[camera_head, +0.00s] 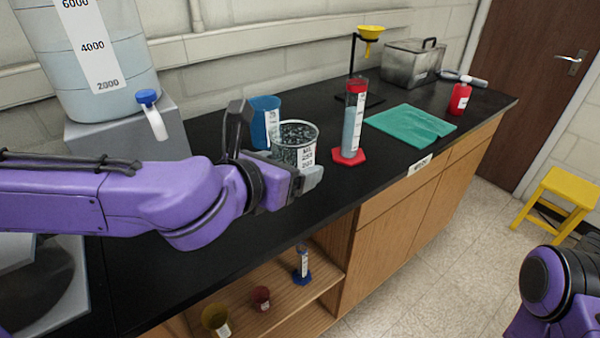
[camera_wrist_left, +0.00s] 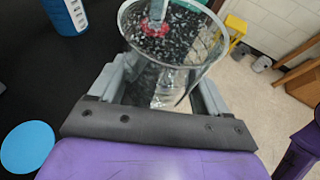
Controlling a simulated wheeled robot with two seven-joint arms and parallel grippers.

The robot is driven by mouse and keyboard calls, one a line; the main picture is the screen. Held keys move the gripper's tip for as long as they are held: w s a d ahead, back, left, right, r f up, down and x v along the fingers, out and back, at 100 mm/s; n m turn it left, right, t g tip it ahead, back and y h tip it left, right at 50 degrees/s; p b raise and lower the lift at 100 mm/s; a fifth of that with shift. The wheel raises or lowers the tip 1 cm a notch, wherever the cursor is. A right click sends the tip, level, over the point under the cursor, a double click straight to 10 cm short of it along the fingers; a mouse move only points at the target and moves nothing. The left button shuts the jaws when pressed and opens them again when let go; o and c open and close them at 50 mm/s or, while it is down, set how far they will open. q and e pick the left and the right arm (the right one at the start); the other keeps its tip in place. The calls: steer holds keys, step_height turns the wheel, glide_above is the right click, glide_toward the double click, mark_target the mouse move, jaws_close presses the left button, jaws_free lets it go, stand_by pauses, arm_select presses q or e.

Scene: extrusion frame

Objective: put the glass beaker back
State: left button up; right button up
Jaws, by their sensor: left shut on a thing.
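The glass beaker (camera_head: 297,140) is clear, with a white label and dark speckling seen through it. My left gripper (camera_head: 290,178) is shut on it, near the front of the black counter. In the left wrist view the beaker (camera_wrist_left: 165,55) stands between the two grey fingers (camera_wrist_left: 158,92), its open rim facing up. The gripper hides the beaker's lower part, so I cannot tell whether its base touches the counter. My right gripper is out of view; only part of that arm shows at the lower right.
A blue beaker (camera_head: 265,120) stands just behind the glass one. A red-based graduated cylinder (camera_head: 352,128) is to its right, then a green cloth (camera_head: 410,126). A large carboy (camera_head: 92,60) with a blue-capped tap is at left. Small vessels sit on the open shelf (camera_head: 245,312) below.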

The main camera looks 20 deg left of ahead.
arm_select(q)
steer(key=w+a+p, duration=0.1)
steer(key=p, duration=0.6)
steer(key=shift+w+a+r, duration=0.15)
steer(key=shift+w+r, duration=0.05)
steer(key=shift+r, duration=0.2)
steer(key=shift+w+a+f+p, duration=0.1)
steer(key=shift+w+f+p, duration=0.25)
steer(key=shift+f+p, duration=0.25)
steer(key=w+a+f, duration=0.1)
steer(key=w+f, duration=0.1)
steer(key=w, duration=0.1)
steer(key=w+f, duration=0.3)
steer(key=w+a+f, duration=0.1)
steer(key=w+f, duration=0.1)
steer(key=f, duration=0.1)
steer(key=shift+w+a+b, duration=0.35)
steer(key=shift+w+b, duration=0.05)
steer(key=shift+w+f, duration=0.15)
steer(key=shift+f, duration=0.2)
step_height(320, 180, down, 3)
steer(key=shift+w+r, duration=0.1)
steer(key=shift+w+a+f, duration=0.1)
steer(key=shift+w+f, duration=0.05)
steer(key=shift+f, duration=0.1)
